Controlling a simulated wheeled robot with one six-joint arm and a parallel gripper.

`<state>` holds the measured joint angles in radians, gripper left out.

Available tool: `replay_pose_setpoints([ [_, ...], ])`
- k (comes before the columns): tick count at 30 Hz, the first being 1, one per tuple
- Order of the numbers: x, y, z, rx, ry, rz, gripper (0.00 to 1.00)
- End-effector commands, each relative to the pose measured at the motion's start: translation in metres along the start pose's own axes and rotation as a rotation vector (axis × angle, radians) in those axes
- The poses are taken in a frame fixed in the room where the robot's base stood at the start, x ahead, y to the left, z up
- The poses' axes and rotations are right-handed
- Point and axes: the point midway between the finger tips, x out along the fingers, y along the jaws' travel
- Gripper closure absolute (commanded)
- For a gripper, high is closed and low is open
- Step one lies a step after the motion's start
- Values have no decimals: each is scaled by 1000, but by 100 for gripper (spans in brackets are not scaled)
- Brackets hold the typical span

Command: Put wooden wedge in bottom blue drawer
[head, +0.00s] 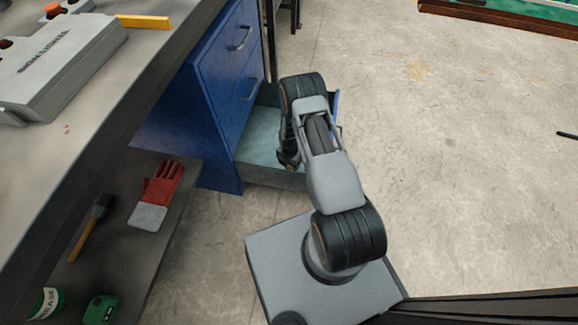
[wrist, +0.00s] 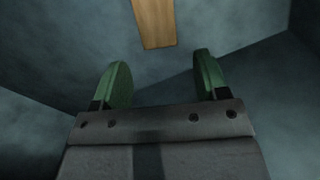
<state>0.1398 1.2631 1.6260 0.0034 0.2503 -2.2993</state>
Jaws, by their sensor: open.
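The blue drawer unit (head: 228,75) stands beside the workbench in the head view. Its bottom drawer (head: 262,174) is pulled open, and my arm reaches over it and hides part of its inside. In the wrist view the grey drawer walls (wrist: 40,130) surround my gripper. The wooden wedge (wrist: 155,22) lies on the drawer floor at the top of that view, apart from the fingertips and partly cut off by the frame edge. My gripper (wrist: 162,82) is open, with its green fingers spread and nothing between them. The wedge does not show in the head view.
The workbench (head: 110,95) carries a grey control box (head: 60,65) and a yellow bar (head: 144,21).

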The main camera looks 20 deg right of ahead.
Motion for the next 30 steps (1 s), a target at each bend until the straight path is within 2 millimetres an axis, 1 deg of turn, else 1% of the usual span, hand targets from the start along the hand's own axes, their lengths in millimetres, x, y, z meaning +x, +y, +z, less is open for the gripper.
replay_pose_setpoints([
  [1,-15,0,0,0,-1,0,33],
  [3,-27,0,0,0,0,-1,33],
  [9,-54,0,0,0,-1,-1,33],
  [14,-70,1,1,15,-2,0,33],
  [17,-96,7,3,87,-10,11,33],
  [20,-142,15,4,243,-21,30,33],
  [21,-166,18,2,325,-25,41,33],
  [23,-204,20,-2,466,-29,57,33],
  [24,-230,19,-6,567,-30,70,33],
  [26,-267,15,-15,721,-29,87,33],
  [27,-290,11,-22,822,-27,99,33],
  [28,-307,7,-28,899,-24,110,33],
  [29,-323,3,-34,975,-21,120,33],
  [30,-344,-4,-42,1078,-15,133,33],
])
